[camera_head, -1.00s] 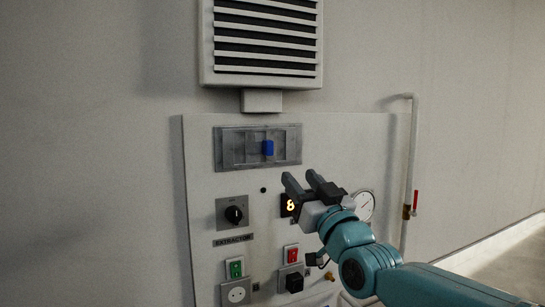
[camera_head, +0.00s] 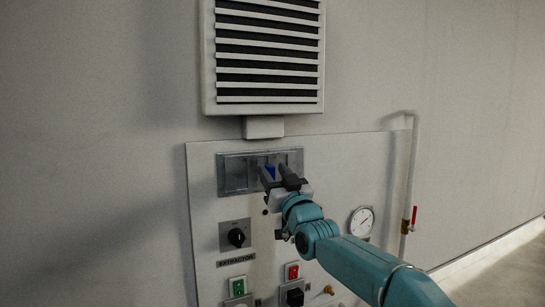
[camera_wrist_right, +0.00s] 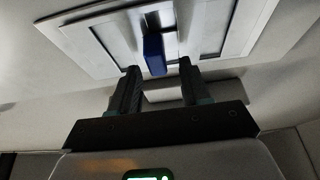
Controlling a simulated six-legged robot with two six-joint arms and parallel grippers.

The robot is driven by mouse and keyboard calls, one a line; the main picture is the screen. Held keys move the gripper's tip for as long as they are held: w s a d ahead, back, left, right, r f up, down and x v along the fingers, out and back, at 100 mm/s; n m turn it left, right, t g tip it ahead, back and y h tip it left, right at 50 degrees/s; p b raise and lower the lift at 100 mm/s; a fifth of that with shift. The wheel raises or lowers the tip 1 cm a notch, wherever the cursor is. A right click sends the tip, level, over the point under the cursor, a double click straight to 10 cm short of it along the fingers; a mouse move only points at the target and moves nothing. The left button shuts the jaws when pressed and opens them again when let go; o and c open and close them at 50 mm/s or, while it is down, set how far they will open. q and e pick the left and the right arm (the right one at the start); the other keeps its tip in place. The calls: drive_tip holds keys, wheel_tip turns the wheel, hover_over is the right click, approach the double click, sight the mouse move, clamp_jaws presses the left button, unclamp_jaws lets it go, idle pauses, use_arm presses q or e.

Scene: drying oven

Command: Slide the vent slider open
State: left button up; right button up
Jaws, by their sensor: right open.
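The vent slider is a grey metal frame (camera_head: 232,174) near the top of the white panel, with a blue knob (camera_head: 270,171) standing out from it right of its middle. In the right wrist view the blue knob (camera_wrist_right: 154,54) is just beyond my fingertips, and the slider frame (camera_wrist_right: 205,25) lies behind it. My right gripper (camera_head: 279,177) is open in front of the slider; its fingers also show in the right wrist view (camera_wrist_right: 158,72), one on each side of the knob's line. I cannot tell whether they touch the knob. My left gripper is out of view.
A louvred grille (camera_head: 207,62) hangs above the panel. Below the slider are a black extractor dial (camera_head: 236,237), a green switch (camera_head: 238,286) and a red switch (camera_head: 292,271). A gauge (camera_head: 361,221) and a pipe with a red valve handle (camera_head: 414,215) are on the right.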

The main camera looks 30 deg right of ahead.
drive_tip(key=shift+w+r, duration=0.3)
drive_tip(key=shift+w, duration=0.2)
drive_tip(key=shift+w+d+f, duration=0.15)
drive_tip(key=shift+w+d, duration=0.05)
drive_tip(key=shift+w, duration=0.15)
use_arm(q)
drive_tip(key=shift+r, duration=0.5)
use_arm(e)
drive_tip(key=shift+s, duration=0.1)
drive_tip(key=shift+a, duration=0.1)
drive_tip(key=c, duration=0.4)
clamp_jaws()
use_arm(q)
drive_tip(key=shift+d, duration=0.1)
